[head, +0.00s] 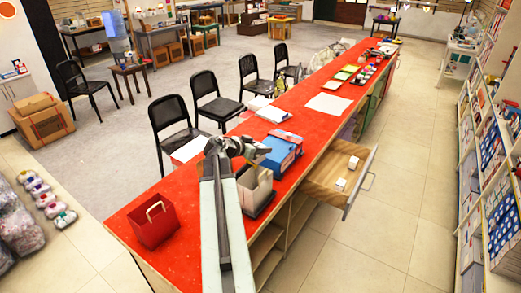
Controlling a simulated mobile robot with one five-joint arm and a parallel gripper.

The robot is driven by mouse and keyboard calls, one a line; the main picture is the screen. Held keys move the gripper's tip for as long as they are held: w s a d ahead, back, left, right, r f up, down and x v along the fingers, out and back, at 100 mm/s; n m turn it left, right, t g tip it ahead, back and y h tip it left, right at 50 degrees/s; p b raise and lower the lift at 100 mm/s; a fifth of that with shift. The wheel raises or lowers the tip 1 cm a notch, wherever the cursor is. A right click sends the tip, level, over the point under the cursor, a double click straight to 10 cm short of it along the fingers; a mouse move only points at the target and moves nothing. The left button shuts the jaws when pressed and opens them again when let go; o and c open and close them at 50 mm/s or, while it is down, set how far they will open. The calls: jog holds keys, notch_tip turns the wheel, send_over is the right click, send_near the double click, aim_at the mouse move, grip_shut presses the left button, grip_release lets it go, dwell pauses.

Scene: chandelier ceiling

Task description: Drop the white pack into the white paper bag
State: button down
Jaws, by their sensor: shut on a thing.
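The white paper bag (258,190) stands upright on the red counter, just right of my arm, which hides part of its left side. My gripper (259,153) is over the counter, above and slightly beyond the bag's top. Its jaws are shut on a small pale thing, taken as the white pack, mostly hidden by the gripper and hard to make out. Two other small white packs, a nearer one (341,184) and a farther one (353,162), lie in the open wooden drawer on the right.
The red counter (190,262) runs away from me. A red paper bag (153,224) stands left of my arm. A blue box (281,152) is close beyond the white bag. The open drawer (325,172) juts into the right aisle. Black chairs line the left side.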

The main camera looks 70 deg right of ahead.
aim_at(261, 157)
notch_tip(261, 157, down, 5)
jog(key=b, duration=0.4)
jog(key=shift+r, duration=0.1)
jog(key=c, duration=0.8)
grip_release()
jog(key=shift+o, duration=0.2)
jog(key=p+v, duration=0.3)
jog(key=v, duration=0.4)
jog(key=shift+w+a, duration=0.2)
jog(key=shift+a, duration=0.1)
jog(key=shift+r, duration=0.15)
